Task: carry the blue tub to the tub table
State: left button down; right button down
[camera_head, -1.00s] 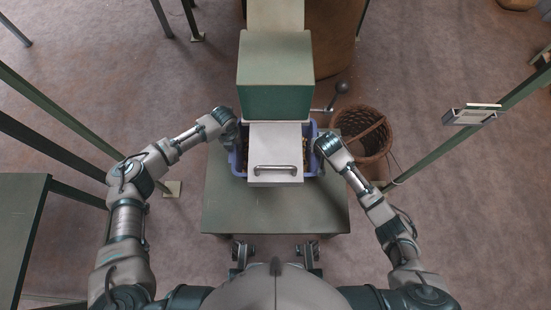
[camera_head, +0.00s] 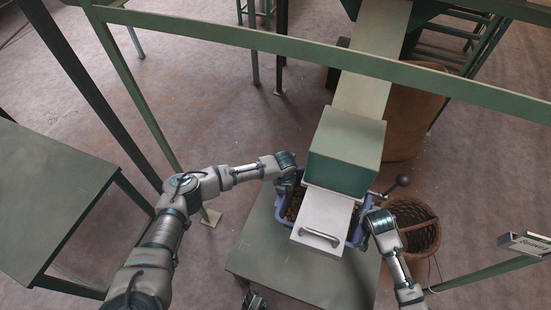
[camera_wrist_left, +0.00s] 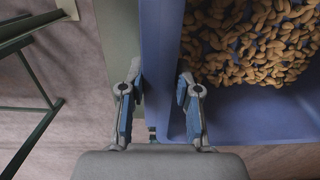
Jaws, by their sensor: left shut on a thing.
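The blue tub (camera_head: 357,234) sits under the hopper's chute on a low green stand (camera_head: 262,258). The hopper's white plate hides much of it. In the left wrist view the tub (camera_wrist_left: 245,118) holds many brown nuts (camera_wrist_left: 255,40). My left gripper (camera_head: 288,182) is at the tub's left side. In the wrist view my left gripper's fingers (camera_wrist_left: 160,105) straddle the tub's wall and are shut on it. My right gripper (camera_head: 370,215) is at the tub's right side; its fingers are too hidden to tell their state. A green table (camera_head: 50,195) stands at the left.
The green hopper box (camera_head: 347,150) and its white handled plate (camera_head: 322,220) stand over the tub. A lever knob (camera_head: 403,181) and a wicker basket (camera_head: 418,235) are at right. A green frame post (camera_head: 135,95) stands between stand and left table.

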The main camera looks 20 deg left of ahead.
aim_at(28, 212)
jog(key=k+j, duration=0.25)
jog(key=k, duration=0.15)
jog(key=k+u, duration=0.1)
jog(key=u, duration=2.15)
